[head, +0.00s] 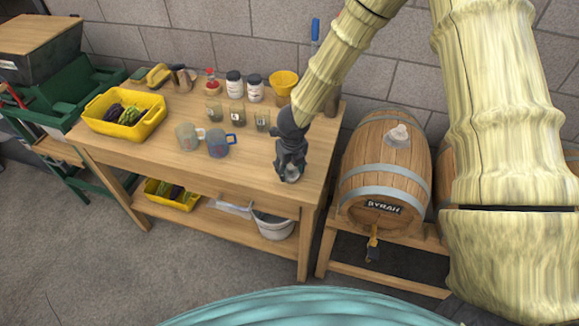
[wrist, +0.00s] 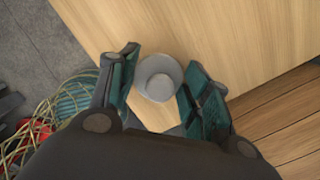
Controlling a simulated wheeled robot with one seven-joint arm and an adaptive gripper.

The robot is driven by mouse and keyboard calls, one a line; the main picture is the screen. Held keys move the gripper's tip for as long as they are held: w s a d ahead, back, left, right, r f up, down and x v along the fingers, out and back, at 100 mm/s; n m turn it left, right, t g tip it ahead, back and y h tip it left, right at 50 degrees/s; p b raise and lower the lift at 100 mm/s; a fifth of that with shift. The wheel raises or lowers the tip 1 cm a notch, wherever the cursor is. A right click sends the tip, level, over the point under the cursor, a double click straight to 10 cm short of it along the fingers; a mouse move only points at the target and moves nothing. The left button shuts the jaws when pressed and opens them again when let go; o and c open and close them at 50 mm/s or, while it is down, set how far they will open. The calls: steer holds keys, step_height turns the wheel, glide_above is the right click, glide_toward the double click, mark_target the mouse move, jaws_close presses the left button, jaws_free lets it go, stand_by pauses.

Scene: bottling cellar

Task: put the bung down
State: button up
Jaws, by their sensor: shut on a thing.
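My gripper (head: 291,172) points down over the right front part of the wooden worktable (head: 255,181). In the wrist view the fingers of my gripper (wrist: 163,76) are closed around a pale grey round bung (wrist: 159,84), with the wooden top below it. In the head view the bung (head: 293,177) shows only as a small pale patch between the fingertips. I cannot tell whether its underside touches the table. Another pale bung (head: 397,134) sits in the top of the barrel marked SYRAH (head: 380,180).
Small glasses (head: 236,116), jars (head: 234,84) and a yellow cup (head: 284,84) stand behind. A yellow crate (head: 92,126) holds grapes at the left. The table front between mugs and gripper is clear.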

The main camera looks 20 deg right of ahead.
mark_target(291, 176)
steer(key=shift+f, duration=0.1)
steer(key=o, duration=1)
steer(key=shift+o, duration=0.2)
step_height(291, 176, up, 12)
steer(key=s+b, duration=0.1)
steer(key=s, duration=0.1)
steer(key=shift+w, duration=0.1)
